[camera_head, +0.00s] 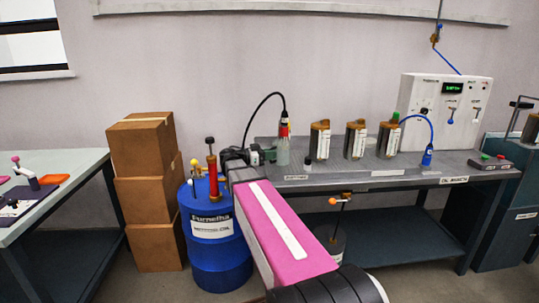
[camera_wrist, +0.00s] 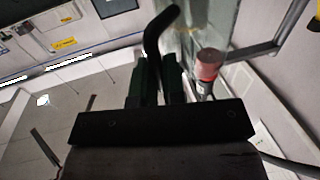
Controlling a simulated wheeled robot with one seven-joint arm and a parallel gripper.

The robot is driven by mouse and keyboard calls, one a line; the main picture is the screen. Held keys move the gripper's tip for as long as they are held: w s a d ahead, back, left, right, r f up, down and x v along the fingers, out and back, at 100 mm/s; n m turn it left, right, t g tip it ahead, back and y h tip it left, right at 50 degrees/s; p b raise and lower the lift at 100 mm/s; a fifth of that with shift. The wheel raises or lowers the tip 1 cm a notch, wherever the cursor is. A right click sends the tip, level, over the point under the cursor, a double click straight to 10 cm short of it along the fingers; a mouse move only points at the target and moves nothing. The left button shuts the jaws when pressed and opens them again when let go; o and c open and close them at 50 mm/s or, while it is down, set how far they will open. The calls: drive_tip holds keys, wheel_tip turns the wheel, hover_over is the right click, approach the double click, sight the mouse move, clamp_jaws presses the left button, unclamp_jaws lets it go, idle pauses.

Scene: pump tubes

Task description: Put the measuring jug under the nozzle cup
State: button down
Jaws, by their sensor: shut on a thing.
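The measuring jug (camera_head: 283,154) is clear and greenish, at the left end of the grey bench. My gripper (camera_head: 266,155) reaches it from the left, its dark green fingers shut on the jug's black handle. In the wrist view the curved handle (camera_wrist: 155,42) stands between the fingers (camera_wrist: 158,78), with the pale, see-through jug wall (camera_wrist: 205,25) beyond. The red nozzle cup (camera_head: 284,128) hangs from a black hose, just above the jug in the head view; it also shows in the wrist view (camera_wrist: 209,63), beside the jug. Exact alignment and the jug's contact with the bench are unclear.
The bench (camera_head: 340,178) carries several brown-topped canisters (camera_head: 356,140) right of the jug and a white pump panel (camera_head: 447,110). A blue drum (camera_head: 215,240) with a red hand pump stands left of my arm. Stacked cartons (camera_head: 143,190) stand further left.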

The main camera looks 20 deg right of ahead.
drive_tip(key=w, duration=0.1)
drive_tip(key=w+d, duration=0.1)
drive_tip(key=w, duration=0.1)
drive_tip(key=w+f, duration=0.1)
drive_tip(key=shift+w+d, duration=0.2)
drive_tip(key=shift+s+f, duration=0.1)
drive_tip(key=shift+f, duration=0.15)
drive_tip(key=shift+f, duration=0.1)
drive_tip(key=c, duration=1.2)
unclamp_jaws()
drive_tip(key=shift+a, duration=0.25)
drive_tip(key=w+a, duration=0.1)
drive_tip(key=a, duration=1)
drive_tip(key=shift+a, duration=0.3)
